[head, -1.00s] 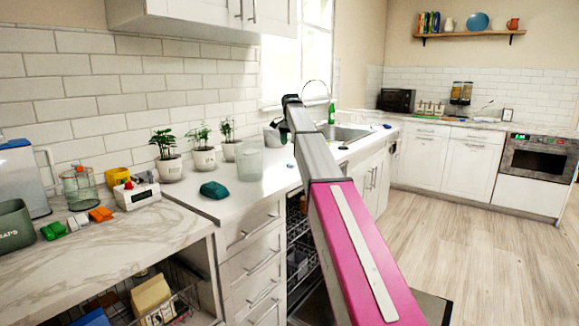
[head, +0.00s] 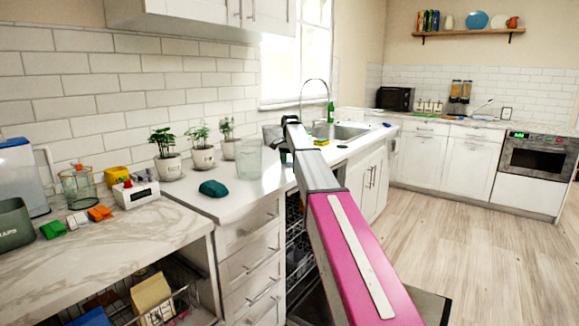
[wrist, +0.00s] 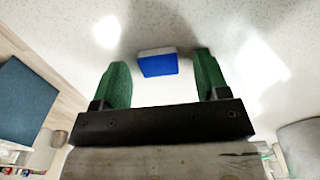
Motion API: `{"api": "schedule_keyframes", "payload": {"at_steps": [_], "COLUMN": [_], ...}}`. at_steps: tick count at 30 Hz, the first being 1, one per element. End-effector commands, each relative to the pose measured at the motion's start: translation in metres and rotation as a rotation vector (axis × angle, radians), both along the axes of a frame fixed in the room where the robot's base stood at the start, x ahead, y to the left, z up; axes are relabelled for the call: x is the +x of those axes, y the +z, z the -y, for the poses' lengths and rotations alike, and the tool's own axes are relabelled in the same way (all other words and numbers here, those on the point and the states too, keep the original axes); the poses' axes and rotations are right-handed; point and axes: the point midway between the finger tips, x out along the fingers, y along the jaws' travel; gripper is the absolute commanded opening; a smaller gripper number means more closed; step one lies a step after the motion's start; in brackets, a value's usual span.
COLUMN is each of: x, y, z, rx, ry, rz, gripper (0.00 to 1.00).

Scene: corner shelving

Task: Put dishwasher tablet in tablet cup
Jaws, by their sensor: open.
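A small block, blue on one face with a white edge, likely the dishwasher tablet (wrist: 158,65), lies on a pale speckled surface in the wrist view. My gripper (wrist: 160,72) is open, with one green finger on each side of the block and a gap to both. The block lies around the level of the fingertips, and I cannot tell how far below them it is. In the head view my arm hides the fingers and the block. I cannot make out the tablet cup in either view.
The dishwasher stands open with wire racks (head: 298,245) under the counter, partly behind my arm. A clear glass container (head: 248,160), a teal object (head: 213,188) and potted plants (head: 168,166) stand left of the arm. A yellow sponge (head: 321,142) lies near the sink (head: 340,131).

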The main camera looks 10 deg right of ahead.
Motion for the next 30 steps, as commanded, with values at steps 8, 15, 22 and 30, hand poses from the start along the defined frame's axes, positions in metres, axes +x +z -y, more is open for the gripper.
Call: {"api": "schedule_keyframes", "payload": {"at_steps": [8,15,22,30], "x": [0.000,0.000,0.000,0.001], "y": [0.000,0.000,0.005,0.041], "z": [0.000,0.000,0.000,0.000], "rx": [0.000,0.000,0.000,0.000], "ry": [0.000,0.000,0.000,0.000], "rz": [0.000,0.000,0.000,0.001], "gripper": [0.15,0.11,0.11,0.11]}}
